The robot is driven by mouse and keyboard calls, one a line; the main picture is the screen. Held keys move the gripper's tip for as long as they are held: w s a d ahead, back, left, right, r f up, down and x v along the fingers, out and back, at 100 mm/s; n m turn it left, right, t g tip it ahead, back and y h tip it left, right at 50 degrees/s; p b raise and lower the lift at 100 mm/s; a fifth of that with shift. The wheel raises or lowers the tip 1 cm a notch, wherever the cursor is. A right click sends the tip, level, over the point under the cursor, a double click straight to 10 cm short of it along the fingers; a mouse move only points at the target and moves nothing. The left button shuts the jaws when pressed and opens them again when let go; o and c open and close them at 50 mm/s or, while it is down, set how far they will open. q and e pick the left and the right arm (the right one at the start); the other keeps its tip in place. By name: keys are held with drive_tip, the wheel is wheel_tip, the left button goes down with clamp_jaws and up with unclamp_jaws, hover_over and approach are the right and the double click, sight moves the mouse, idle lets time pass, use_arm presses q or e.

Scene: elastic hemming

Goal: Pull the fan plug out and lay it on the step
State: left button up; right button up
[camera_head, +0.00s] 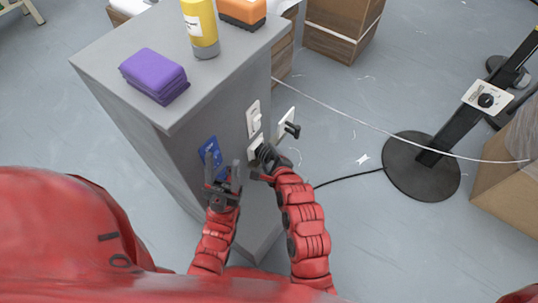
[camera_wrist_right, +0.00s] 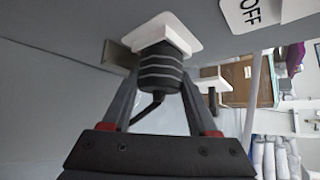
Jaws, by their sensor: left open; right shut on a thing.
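The black ribbed fan plug (camera_wrist_right: 160,72) sits against a white socket plate (camera_wrist_right: 172,32) on the side of the grey cabinet (camera_head: 190,120). No gap shows between plug and plate. My right gripper (camera_head: 264,157) is shut on the plug, with one finger on each side of it in the right wrist view. A black cord (camera_wrist_right: 147,108) bends away below the plug. My left gripper (camera_head: 222,178) is open and empty, in front of a blue card (camera_head: 209,152) on the cabinet. The fan's stand (camera_head: 420,165) is at the right. I cannot clearly make out the step.
A white switch plate (camera_head: 253,119) is above the socket, and another white plate (camera_head: 285,125) with a black handle juts out beside it. A purple cloth (camera_head: 154,75), a yellow bottle (camera_head: 201,28) and an orange block (camera_head: 242,11) are on the cabinet top. Cardboard boxes stand around.

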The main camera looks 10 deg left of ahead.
clamp_jaws()
drive_tip(key=shift+d, duration=0.15)
drive_tip(key=shift+s+d, duration=0.25)
drive_tip(key=shift+d, duration=0.35)
drive_tip(key=shift+s+d, duration=0.25)
drive_tip(key=shift+d, duration=0.3)
drive_tip(key=shift+s+d+b, duration=0.1)
drive_tip(key=shift+s+d, duration=0.15)
drive_tip(key=shift+d, duration=0.35)
drive_tip(key=shift+s+d+b, duration=0.1)
drive_tip(key=shift+s+d, duration=0.2)
drive_tip(key=shift+d, duration=0.35)
drive_tip(key=shift+s+d+b, duration=0.1)
drive_tip(key=shift+s+d, duration=0.15)
drive_tip(key=shift+d, duration=0.35)
